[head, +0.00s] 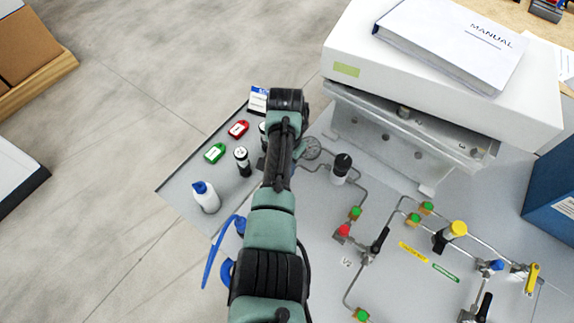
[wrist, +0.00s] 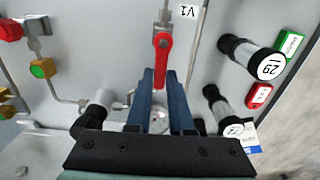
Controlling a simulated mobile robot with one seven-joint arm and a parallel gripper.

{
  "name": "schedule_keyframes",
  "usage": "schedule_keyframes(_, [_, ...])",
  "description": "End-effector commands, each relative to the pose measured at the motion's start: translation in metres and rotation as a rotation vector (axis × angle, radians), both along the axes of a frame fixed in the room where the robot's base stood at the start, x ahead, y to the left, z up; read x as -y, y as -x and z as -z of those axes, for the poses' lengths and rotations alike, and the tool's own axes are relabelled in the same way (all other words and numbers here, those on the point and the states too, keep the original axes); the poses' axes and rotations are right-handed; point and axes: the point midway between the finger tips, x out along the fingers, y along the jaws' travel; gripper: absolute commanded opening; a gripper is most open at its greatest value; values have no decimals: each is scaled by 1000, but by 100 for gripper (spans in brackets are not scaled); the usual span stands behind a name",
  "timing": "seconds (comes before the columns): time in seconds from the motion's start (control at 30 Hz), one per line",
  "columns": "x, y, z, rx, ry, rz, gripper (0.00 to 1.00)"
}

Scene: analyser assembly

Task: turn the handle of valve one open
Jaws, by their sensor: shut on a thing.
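The handle of valve one is a red lever (wrist: 163,50) beside a white "V1" label (wrist: 188,12) in the wrist view. It lies roughly along the line of the thin metal pipe (wrist: 167,10) running into its valve. My gripper (wrist: 161,82) has its two blue fingers on either side of the lever's lower part and is shut on it. In the head view my own arm covers valve one and the gripper.
Two black-capped cylinders (wrist: 245,55) (wrist: 220,108) stand close right of my gripper in the wrist view. A white box (head: 350,50) bearing a manual (head: 450,40) stands behind; a blue-capped bottle (head: 206,198) stands left.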

Motion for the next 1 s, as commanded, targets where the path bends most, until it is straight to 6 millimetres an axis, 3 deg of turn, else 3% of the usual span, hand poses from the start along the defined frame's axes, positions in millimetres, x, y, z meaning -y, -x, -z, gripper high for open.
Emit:
schedule_keyframes(0.4, [-1,-1,-1,1,-1,-11,0])
schedule_keyframes(0.43, [-1,-1,-1,1,-1,-11,21])
schedule_keyframes(0.6, [-1,-1,-1,1,-1,-10,50])
schedule_keyframes(1.0, [-1,-1,-7,2,0,-8,50])
